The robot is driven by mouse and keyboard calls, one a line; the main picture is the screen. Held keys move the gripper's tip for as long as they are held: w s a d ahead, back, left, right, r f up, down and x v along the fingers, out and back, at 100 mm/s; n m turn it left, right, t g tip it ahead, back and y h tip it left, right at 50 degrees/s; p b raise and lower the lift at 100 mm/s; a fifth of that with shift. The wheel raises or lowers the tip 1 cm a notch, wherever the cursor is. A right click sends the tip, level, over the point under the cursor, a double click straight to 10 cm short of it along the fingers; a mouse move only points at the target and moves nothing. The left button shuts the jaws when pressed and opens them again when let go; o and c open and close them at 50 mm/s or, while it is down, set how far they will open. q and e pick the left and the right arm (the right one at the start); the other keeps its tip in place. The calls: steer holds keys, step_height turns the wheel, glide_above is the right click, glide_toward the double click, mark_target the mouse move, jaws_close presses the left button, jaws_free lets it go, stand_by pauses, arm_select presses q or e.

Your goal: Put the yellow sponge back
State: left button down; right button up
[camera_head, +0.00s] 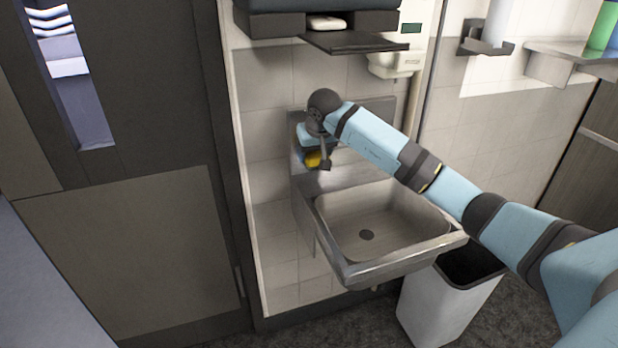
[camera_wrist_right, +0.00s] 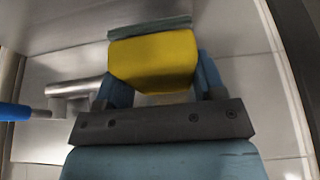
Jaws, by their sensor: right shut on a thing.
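The yellow sponge (camera_wrist_right: 153,62) has a grey-green layer along its far edge in the right wrist view. My right gripper (camera_wrist_right: 153,85) is shut on it, with one blue finger on each side. In the head view the sponge (camera_head: 313,159) shows as a small yellow patch below my right gripper (camera_head: 316,150), at the back left of the sink and above its rim. My wrist hides part of it there. My left gripper is not in view.
A metal sink (camera_head: 380,222) hangs on the tiled wall, its basin empty. A white bin (camera_head: 440,300) stands below it at the right. A dark dispenser (camera_head: 320,22) and a white dispenser (camera_head: 397,62) are on the wall above. A dark door (camera_head: 130,110) is at the left.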

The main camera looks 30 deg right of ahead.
mark_target(312, 183)
steer(key=f, duration=0.3)
steer(key=shift+s, duration=0.2)
step_height(312, 183, down, 4)
steer(key=shift+r+b, duration=0.15)
steer(key=shift+b, duration=0.15)
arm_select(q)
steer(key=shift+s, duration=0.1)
arm_select(e)
steer(key=shift+w+f, duration=0.1)
steer(key=shift+f, duration=0.25)
steer(key=shift+f, duration=0.1)
steer(key=o, duration=0.9)
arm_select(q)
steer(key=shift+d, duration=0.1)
